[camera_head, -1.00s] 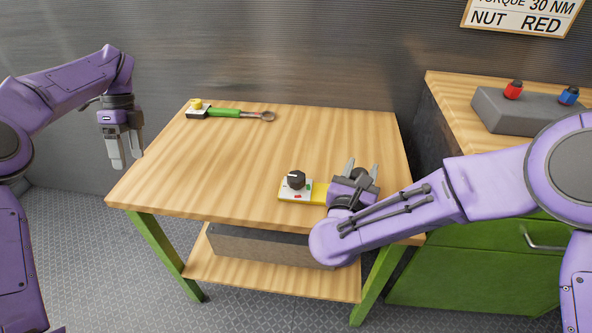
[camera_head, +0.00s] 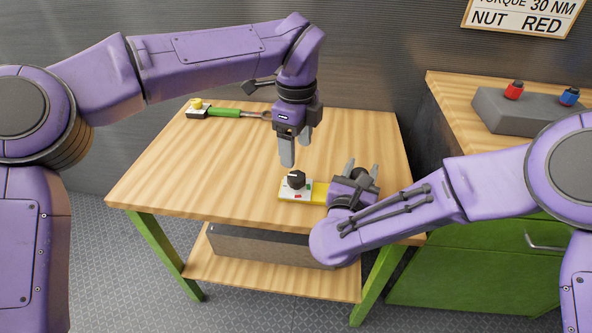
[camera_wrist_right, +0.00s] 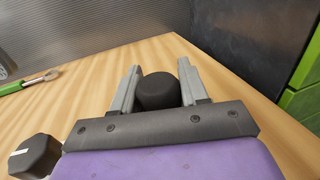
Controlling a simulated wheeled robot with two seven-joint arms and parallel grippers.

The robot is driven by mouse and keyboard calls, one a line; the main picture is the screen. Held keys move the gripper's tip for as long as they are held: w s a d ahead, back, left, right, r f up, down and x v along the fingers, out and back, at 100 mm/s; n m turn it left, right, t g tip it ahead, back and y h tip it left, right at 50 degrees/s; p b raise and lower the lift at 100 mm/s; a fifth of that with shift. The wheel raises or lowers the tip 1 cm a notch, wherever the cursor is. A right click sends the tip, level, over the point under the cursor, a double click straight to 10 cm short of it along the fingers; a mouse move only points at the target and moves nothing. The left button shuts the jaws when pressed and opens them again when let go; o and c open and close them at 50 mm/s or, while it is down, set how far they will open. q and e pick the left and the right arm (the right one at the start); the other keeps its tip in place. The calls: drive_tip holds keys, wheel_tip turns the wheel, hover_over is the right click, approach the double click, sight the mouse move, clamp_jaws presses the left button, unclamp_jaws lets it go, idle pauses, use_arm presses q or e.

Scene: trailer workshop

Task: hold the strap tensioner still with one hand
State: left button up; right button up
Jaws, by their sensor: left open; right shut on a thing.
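The strap tensioner, as I take it, is the yellow bar (camera_head: 310,193) with a white plate and a faceted black knob (camera_head: 296,180), near the front right of the wooden table. My right gripper (camera_head: 362,170) lies over its right end and hides that part. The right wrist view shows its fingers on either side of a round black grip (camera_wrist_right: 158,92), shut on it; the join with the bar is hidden. The black knob also shows at the left there (camera_wrist_right: 35,157). My left gripper (camera_head: 296,150) points down, open and empty, above and just behind the knob.
A grey box (camera_head: 520,112) with a red and a blue piece stands on the right bench. The table's left and middle are clear.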

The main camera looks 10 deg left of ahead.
sight(296, 175)
use_arm(q)
wheel_tip(296, 175, down, 8)
drive_tip(key=shift+r, duration=0.2)
drive_tip(key=c, duration=1.1)
